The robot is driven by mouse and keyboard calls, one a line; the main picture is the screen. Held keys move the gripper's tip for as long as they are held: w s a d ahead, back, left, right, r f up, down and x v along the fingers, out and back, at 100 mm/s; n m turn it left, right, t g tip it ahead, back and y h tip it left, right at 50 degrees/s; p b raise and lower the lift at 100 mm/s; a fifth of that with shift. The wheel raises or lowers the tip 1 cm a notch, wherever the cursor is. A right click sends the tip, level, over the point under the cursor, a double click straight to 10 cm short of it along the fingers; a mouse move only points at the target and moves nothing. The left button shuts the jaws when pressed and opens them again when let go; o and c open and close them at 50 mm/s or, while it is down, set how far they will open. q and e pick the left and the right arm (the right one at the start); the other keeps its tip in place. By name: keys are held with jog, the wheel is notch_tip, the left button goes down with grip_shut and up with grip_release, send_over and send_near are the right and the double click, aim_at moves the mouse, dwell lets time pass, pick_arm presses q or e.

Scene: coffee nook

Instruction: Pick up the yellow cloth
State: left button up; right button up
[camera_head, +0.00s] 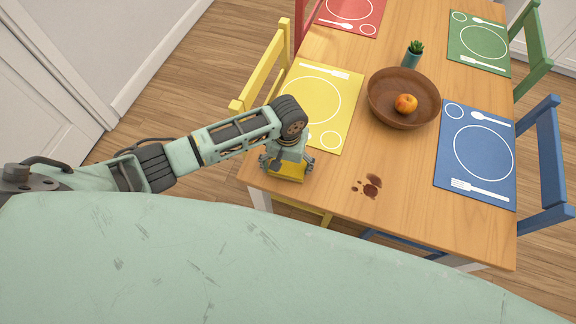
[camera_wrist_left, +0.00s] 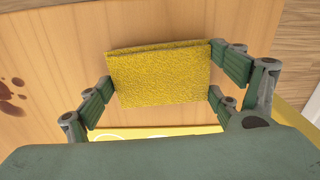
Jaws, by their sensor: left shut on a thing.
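The yellow cloth (camera_wrist_left: 158,75) is a folded, fuzzy rectangle between the two fingers of my left gripper (camera_wrist_left: 160,88) in the left wrist view. The fingers press on its two short sides, so the gripper is shut on it. In the head view, the left gripper (camera_head: 287,166) points down at the table's near left corner, and a strip of the cloth (camera_head: 286,179) shows beneath it. I cannot tell whether the cloth touches the table. My right gripper is not in view.
The wooden table (camera_head: 330,190) holds a yellow placemat (camera_head: 345,110) just behind the gripper. Brown stains (camera_head: 371,187) lie to its right. A brown bowl (camera_head: 385,112) with an apple (camera_head: 406,103), a small plant (camera_head: 413,55) and other placemats stand farther off. A yellow chair (camera_head: 262,75) is at left.

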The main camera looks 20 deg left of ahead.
aim_at(288, 165)
pick_arm(q)
jog(key=shift+r, duration=0.5)
notch_tip(288, 165, up, 3)
jog(key=shift+w+f+b, duration=0.1)
jog(key=shift+f+b, duration=0.1)
jog(key=shift+b, duration=0.15)
jog(key=w+d+r+b, duration=0.3)
jog(key=w+d+r, duration=0.4)
jog(key=d, duration=0.1)
jog(key=shift+w+d+r+b, duration=0.2)
jog(key=shift+w+d+b, duration=0.15)
jog(key=shift+d+b, duration=0.05)
